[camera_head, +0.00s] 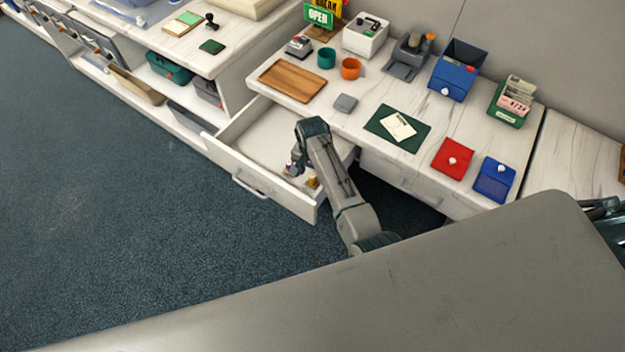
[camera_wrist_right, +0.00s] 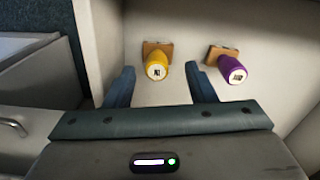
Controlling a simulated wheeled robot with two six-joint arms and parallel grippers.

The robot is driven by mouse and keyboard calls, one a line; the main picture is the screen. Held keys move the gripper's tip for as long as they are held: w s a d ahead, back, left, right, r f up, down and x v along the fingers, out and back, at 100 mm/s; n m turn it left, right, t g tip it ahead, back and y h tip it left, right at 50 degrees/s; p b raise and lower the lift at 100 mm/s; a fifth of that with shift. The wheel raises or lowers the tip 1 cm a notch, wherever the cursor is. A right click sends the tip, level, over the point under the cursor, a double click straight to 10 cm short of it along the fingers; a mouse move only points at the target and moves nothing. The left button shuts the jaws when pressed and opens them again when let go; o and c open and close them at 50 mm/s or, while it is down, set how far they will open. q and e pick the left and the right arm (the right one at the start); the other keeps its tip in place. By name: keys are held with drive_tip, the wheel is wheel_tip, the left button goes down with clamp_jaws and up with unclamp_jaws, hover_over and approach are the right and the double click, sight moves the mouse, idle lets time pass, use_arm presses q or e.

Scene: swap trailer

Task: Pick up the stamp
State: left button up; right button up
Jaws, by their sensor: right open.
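Two stamps lie in the open drawer (camera_head: 262,135). In the right wrist view, one has a yellow handle (camera_wrist_right: 157,66) and the other a purple handle (camera_wrist_right: 232,70), each with a brown wooden base. The yellow stamp (camera_head: 312,182) also shows in the head view, near the drawer's front corner. My right gripper (camera_head: 297,168) is over the drawer, open and empty. In the right wrist view its fingers (camera_wrist_right: 160,82) appear either side of the yellow stamp, with the purple stamp beyond the right finger. Contact cannot be told. My left gripper is not in view.
The counter above holds a wooden tray (camera_head: 292,80), a grey block (camera_head: 346,103), and a green mat (camera_head: 412,136). A black stamp (camera_head: 211,21) stands on the left counter. The dark floor is clear.

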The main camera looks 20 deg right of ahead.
sight(313, 175)
drive_tip(key=f, duration=0.4)
drive_tip(key=shift+s, duration=0.2)
drive_tip(key=c, duration=0.8)
drive_tip(key=shift+r, duration=0.15)
wheel_tip(313, 175, up, 10)
drive_tip(key=shift+f, duration=0.1)
drive_tip(key=o, duration=0.4)
drive_tip(key=shift+c, duration=1.2)
drive_tip(key=shift+d, duration=0.1)
